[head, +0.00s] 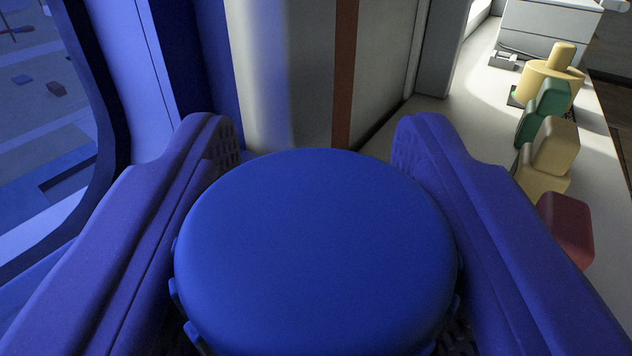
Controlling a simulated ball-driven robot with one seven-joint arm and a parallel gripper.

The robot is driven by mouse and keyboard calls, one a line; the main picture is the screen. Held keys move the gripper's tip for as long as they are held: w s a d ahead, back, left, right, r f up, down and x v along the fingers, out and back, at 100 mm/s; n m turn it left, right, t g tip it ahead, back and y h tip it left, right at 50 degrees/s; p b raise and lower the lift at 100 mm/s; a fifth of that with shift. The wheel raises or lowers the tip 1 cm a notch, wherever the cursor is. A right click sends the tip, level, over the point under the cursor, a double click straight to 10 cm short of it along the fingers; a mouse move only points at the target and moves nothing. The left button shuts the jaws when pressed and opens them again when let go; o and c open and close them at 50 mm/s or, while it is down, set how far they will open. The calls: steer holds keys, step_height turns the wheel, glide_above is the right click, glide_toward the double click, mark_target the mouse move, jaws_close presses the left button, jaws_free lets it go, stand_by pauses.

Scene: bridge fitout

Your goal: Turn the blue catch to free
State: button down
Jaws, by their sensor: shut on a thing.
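The blue catch (318,250) is a large round knob with a smooth face and small ribs along its lower rim. It fills the lower middle of the head view. My gripper (316,150) has one finger on each side of the knob, and it is shut on it. The fingers look blue-violet, with textured pads showing at their tips. The knob hides whatever it is mounted on, and no free or locked marking shows.
A window (45,130) with a blue frame is at the left. A pale panel with a brown strip (344,70) stands behind the knob. At the right, a white counter (480,110) carries a row of yellow, green, tan and red handles (566,228), close to my right finger.

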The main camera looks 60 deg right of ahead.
steer(key=shift+r, duration=0.1)
stand_by(0.3)
steer(key=c, duration=0.6)
jaws_free()
steer(key=p+v, duration=0.1)
steer(key=v, duration=0.6)
steer(key=shift+s+a+p, duration=0.15)
steer(key=shift+a+p, duration=0.15)
steer(key=shift+a, duration=0.05)
steer(key=shift+s, duration=0.1)
